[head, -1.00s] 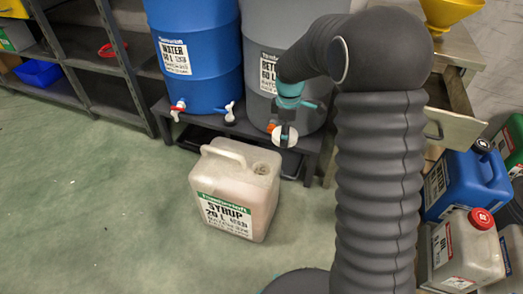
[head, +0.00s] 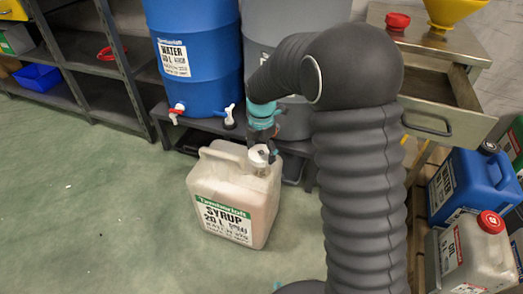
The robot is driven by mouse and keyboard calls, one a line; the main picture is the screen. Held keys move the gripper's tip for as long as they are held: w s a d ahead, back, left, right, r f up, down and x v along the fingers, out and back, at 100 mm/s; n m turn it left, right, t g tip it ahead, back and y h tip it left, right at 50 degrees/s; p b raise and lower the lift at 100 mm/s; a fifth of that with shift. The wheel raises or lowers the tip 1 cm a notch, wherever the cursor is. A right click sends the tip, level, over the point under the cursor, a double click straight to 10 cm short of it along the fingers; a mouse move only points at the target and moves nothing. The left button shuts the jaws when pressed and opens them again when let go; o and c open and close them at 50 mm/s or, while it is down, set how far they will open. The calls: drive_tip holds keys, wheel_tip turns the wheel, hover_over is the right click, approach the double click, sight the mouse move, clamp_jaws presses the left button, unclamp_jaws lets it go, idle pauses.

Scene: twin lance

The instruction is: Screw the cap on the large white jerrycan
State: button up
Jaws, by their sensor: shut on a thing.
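The large white jerrycan (head: 222,200), labelled SYRUP 20 L, stands upright on the green floor in front of the drum stand. My gripper (head: 264,148) points down over the right rear of its top, where the neck is. It is shut on a white cap (head: 258,156). The cap is over the neck and hides it; I cannot tell whether cap and neck touch.
A blue WATER drum (head: 195,50) and a grey drum stand behind the jerrycan, with taps at the front. Blue (head: 470,185) and white OIL (head: 470,255) cans stand at the right. A red cap (head: 397,21) lies on the cabinet with an open drawer. The floor at left is clear.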

drive_tip(key=shift+f+b, duration=1.55)
drive_tip(key=shift+f, duration=1.15)
drive_tip(key=shift+f+b, duration=0.35)
drive_tip(key=shift+f, duration=0.8)
idle(1.8)
drive_tip(key=o, duration=1.2)
drive_tip(key=c, duration=1.2)
drive_tip(key=m+p, duration=0.2)
drive_tip(key=m, duration=1.6)
drive_tip(key=shift+w, duration=0.15)
